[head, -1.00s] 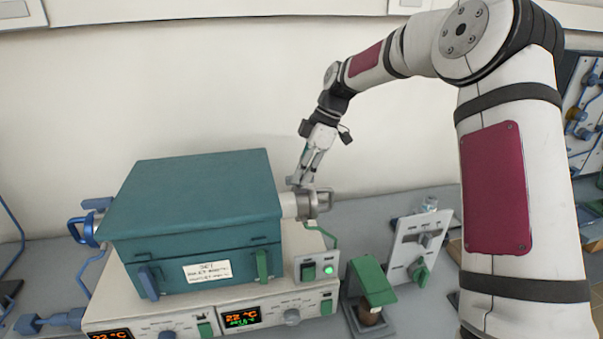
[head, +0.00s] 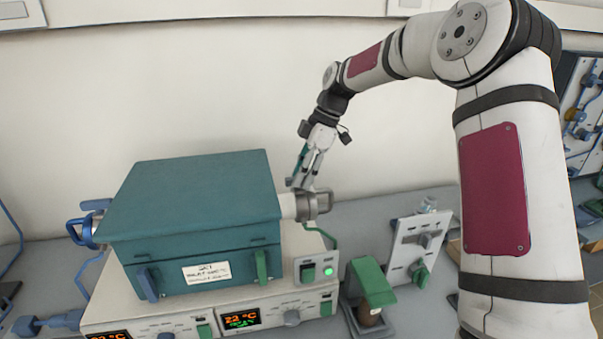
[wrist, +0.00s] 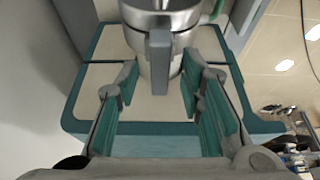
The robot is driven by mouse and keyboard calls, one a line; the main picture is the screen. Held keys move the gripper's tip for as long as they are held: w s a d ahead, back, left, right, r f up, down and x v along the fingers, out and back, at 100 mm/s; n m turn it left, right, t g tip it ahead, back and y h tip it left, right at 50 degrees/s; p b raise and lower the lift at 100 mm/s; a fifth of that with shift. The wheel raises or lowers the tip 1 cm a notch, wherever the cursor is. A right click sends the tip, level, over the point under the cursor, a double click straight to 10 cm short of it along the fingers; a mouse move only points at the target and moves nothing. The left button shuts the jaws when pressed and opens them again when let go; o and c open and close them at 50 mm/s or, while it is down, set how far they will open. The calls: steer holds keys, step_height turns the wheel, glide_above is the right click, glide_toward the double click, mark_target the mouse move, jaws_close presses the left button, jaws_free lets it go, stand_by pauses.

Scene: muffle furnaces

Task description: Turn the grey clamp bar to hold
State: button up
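The grey clamp bar (wrist: 160,52) stands out from a round metal clamp (wrist: 165,18) in the wrist view. The clamp sits around a pale tube on the side of the teal furnace (wrist: 130,76). In the head view the grey metal clamp (head: 318,204) is on the furnace's right side. My gripper (wrist: 162,88) is open, with one teal-padded finger on each side of the bar and tube. There is a gap on both sides, and I see no contact. In the head view my gripper (head: 303,183) is just above and behind the clamp; its fingertips are partly hidden.
The teal furnace (head: 190,200) stands on a white control base (head: 270,300) with lit displays. A switch box (head: 317,268), a green-topped stand (head: 372,283) and a white panel with a green knob (head: 415,245) are to the right. The wall is behind.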

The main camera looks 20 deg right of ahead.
steer(key=v, duration=1.2)
steer(key=shift+a, duration=0.1)
steer(key=s+a+r+m+t+h, duration=0.1)
steer(key=s+a+r+m, duration=0.15)
steer(key=s, duration=0.35)
steer(key=s+a+r+m+h, duration=0.1)
steer(key=s+a+m+h, duration=0.15)
steer(key=s, duration=0.35)
steer(key=s+a+r+m+t+h, duration=0.1)
steer(key=s+r+m, duration=0.1)
steer(key=s+m, duration=0.35)
steer(key=s+f+m+t, duration=0.1)
steer(key=s+f+m, duration=0.2)
steer(key=s, duration=0.6)
steer(key=s+d+f+m+t, duration=0.1)
steer(key=s+f+m+t, duration=0.1)
steer(key=s, duration=0.8)
steer(key=shift+f+m, duration=0.7)
steer(key=shift+m, duration=0.25)
steer(key=shift+s, duration=0.1)
